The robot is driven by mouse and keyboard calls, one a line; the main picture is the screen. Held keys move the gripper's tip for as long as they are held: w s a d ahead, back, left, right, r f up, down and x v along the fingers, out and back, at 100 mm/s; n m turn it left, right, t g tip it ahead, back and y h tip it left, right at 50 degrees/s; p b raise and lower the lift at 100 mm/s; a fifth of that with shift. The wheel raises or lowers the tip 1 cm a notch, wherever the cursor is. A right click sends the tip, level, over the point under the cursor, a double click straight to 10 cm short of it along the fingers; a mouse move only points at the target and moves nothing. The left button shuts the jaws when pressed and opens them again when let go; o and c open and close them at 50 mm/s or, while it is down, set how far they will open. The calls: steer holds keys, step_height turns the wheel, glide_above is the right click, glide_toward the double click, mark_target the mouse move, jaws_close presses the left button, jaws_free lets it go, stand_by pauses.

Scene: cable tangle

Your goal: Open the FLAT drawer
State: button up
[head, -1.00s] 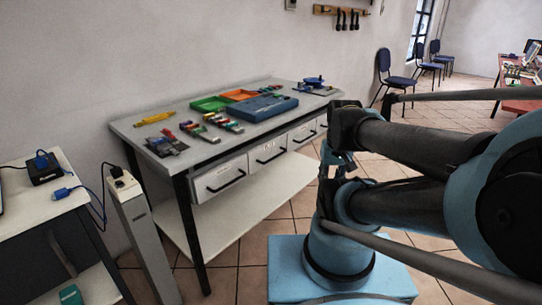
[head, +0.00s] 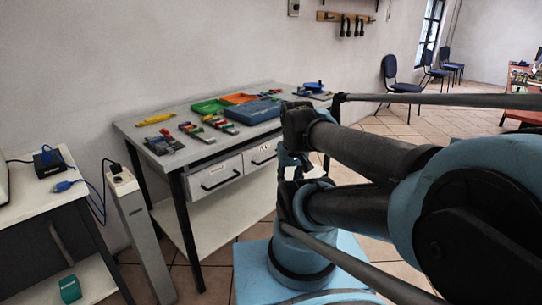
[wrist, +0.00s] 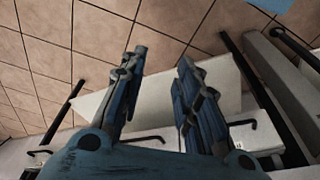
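A row of white drawers with black bar handles hangs under the workbench top. In the head view the left drawer (head: 216,177) and the one beside it (head: 261,157) show, both shut. Drawers farther right are hidden behind my arm. Any label is too small to read, so I cannot tell which drawer is FLAT. In the wrist view my gripper (wrist: 162,62) has its two fingers spread apart with nothing between them. Handles (wrist: 242,122) and drawer fronts show past the fingers, apart from them as far as I can see.
The workbench (head: 138,131) carries a blue case (head: 253,110), green and orange trays and small tools. A lower shelf (head: 205,222) lies under the drawers. A grey post (head: 138,225) and a white side table (head: 30,190) stand at left.

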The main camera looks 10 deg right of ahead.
steer(key=w+r+m, duration=0.3)
steer(key=w+r, duration=0.1)
steer(key=w, duration=0.4)
steer(key=w+r+m, duration=0.3)
steer(key=w+r, duration=0.2)
steer(key=w, duration=0.3)
steer(key=w+d+m+y, duration=0.15)
steer(key=w+m, duration=0.35)
steer(key=w, duration=1.1)
glide_toward(272, 153)
steer(key=s+f, duration=0.1)
steer(key=f, duration=0.1)
steer(key=s+a+f, duration=0.1)
steer(key=f, duration=0.1)
steer(key=s+a+f, duration=0.1)
steer(key=s+f, duration=0.1)
steer(key=shift+s+a+f, duration=0.1)
steer(key=shift+f, duration=0.1)
jaws_close()
